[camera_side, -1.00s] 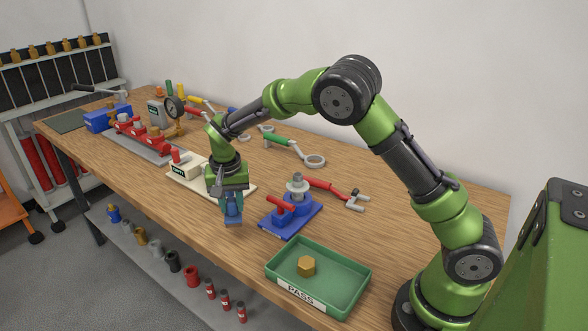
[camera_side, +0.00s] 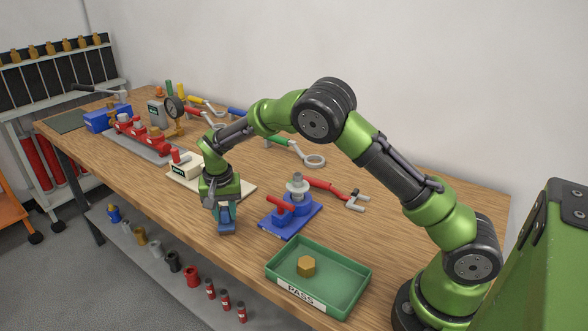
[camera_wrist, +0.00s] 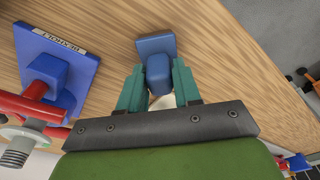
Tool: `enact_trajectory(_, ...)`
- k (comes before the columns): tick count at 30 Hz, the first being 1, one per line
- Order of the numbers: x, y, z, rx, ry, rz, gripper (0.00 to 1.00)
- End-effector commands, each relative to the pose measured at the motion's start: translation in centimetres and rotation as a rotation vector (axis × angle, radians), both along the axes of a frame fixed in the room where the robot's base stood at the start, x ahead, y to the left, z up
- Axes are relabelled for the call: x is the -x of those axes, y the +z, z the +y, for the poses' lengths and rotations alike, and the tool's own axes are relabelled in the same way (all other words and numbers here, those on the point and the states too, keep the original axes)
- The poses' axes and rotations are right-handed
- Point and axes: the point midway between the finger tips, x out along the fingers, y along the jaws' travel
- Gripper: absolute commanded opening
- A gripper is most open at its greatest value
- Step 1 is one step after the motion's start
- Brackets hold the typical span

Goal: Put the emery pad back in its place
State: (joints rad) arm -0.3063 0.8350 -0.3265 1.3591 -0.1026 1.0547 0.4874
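The emery pad appears to be the blue block with a flat base (camera_side: 227,228) near the front edge of the bench. In the wrist view its blue grip and base (camera_wrist: 155,45) sit between teal fingers. My gripper (camera_side: 222,212) points down, its fingers shut on the grip from both sides. I cannot tell whether the base touches the bench. No marked place for the pad can be made out; a cream board (camera_side: 243,189) lies partly hidden behind my gripper.
A blue fixture with a red handle (camera_side: 284,212) stands right of my gripper; it also shows in the wrist view (camera_wrist: 65,60). A green PASS tray (camera_side: 335,287) holds a brass hex piece (camera_side: 306,266). Wrenches (camera_side: 300,152) lie behind. The bench's front edge is close.

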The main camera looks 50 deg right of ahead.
Motion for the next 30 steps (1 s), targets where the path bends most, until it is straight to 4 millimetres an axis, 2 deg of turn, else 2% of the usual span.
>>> enact_trajectory(1,0.0,0.0,0.0,-0.001,0.000,0.001,0.41)
enact_trajectory(4,0.0,0.0,0.0,-0.001,0.000,0.001,0.56)
enact_trajectory(5,0.0,0.0,0.0,0.000,0.000,0.000,0.57)
enact_trajectory(12,0.0,0.1,0.0,0.000,0.000,0.000,0.57)
enact_trajectory(16,0.0,0.9,0.1,-0.001,-0.001,-0.002,0.57)
enact_trajectory(20,0.1,3.0,0.3,-0.001,0.000,-0.004,0.57)
enact_trajectory(30,0.8,10.0,0.9,-0.001,0.001,-0.003,0.57)
